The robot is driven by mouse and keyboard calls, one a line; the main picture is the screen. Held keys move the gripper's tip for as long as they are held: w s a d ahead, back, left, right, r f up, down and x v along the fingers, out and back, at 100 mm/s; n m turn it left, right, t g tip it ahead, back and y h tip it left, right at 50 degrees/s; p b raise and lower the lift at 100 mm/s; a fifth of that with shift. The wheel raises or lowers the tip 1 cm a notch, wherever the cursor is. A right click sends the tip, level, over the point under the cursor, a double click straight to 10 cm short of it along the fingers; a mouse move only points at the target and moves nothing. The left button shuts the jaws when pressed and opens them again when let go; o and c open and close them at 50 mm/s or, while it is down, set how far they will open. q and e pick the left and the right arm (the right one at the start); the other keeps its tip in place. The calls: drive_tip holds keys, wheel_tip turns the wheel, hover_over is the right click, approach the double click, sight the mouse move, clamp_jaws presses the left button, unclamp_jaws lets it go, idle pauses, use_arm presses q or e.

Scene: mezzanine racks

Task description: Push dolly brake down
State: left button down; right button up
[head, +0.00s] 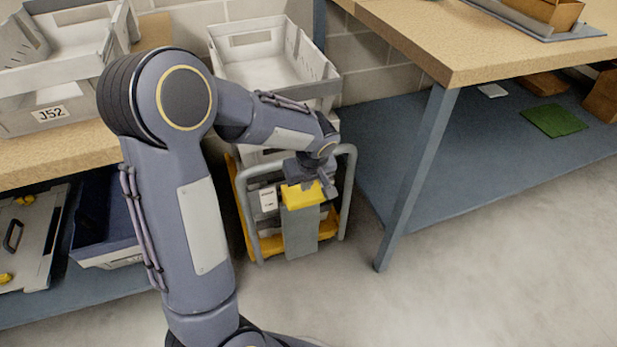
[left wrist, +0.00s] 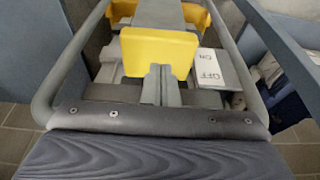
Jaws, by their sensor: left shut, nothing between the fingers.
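The dolly (head: 247,237) has a yellow base and a grey tubular handle frame, and stands between the two benches. Its brake pedal is a yellow block (head: 300,199) on top of a grey upright; it also shows in the left wrist view (left wrist: 150,52). My left gripper (head: 311,186) is shut and empty, right at the pedal. In the left wrist view its closed fingertips (left wrist: 161,72) overlap the pedal's face; I cannot tell whether they touch. A white ON/OFF label (left wrist: 213,68) sits beside the pedal. My right gripper is out of view.
Light grey crates (head: 250,65) are stacked on the dolly. A bench leg (head: 418,175) stands close on the right, with a blue lower shelf (head: 470,185). A left bench (head: 60,165) holds crate J52 (head: 50,113). Concrete floor (head: 450,290) in front is clear.

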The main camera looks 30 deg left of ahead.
sight(306, 205)
use_arm(q)
drive_tip(key=shift+f+b, duration=0.55)
drive_tip(key=shift+f, duration=1.3)
wheel_tip(306, 205, down, 5)
drive_tip(key=b, duration=0.5)
drive_tip(key=shift+f+b, duration=0.15)
drive_tip(key=shift+b, duration=0.15)
drive_tip(key=shift+s, duration=0.1)
